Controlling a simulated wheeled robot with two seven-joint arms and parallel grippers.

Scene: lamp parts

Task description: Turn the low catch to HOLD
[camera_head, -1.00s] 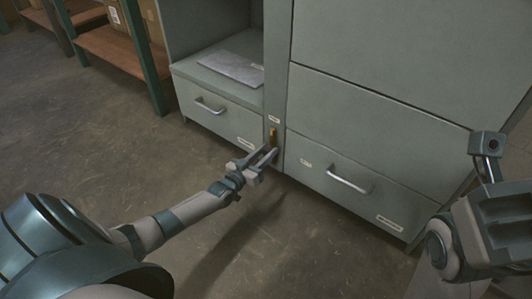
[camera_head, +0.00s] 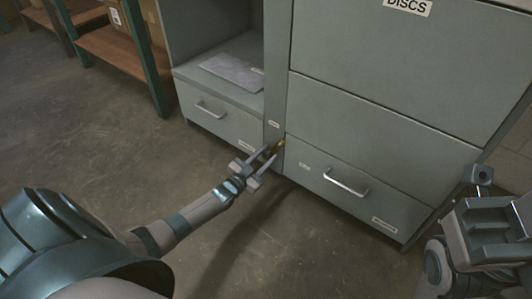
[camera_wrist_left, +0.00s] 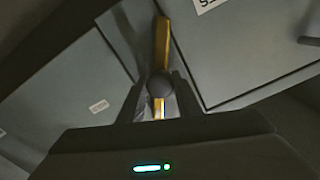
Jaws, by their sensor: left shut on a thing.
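The low catch (camera_head: 281,143) is a small brass-yellow bar on the grey post (camera_head: 276,70) between two low drawers. In the head view it leans to the right. In the left wrist view, the yellow bar (camera_wrist_left: 162,42) runs past a dark round pivot, and its near end lies between my fingers. My left gripper (camera_head: 271,153) is at the catch, shut on it. The fingers partly hide the catch in the head view. A small label sits above the catch, too small to read. My right arm shows at the lower right; its fingers cannot be made out.
The right drawer (camera_head: 400,200) has a bar handle (camera_head: 346,183). The left drawer (camera_head: 190,98) has its own handle (camera_head: 211,110), with a flat grey plate (camera_head: 230,73) on the shelf above. Shelving with boxes (camera_head: 85,13) stands at the far left. The floor in front is clear.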

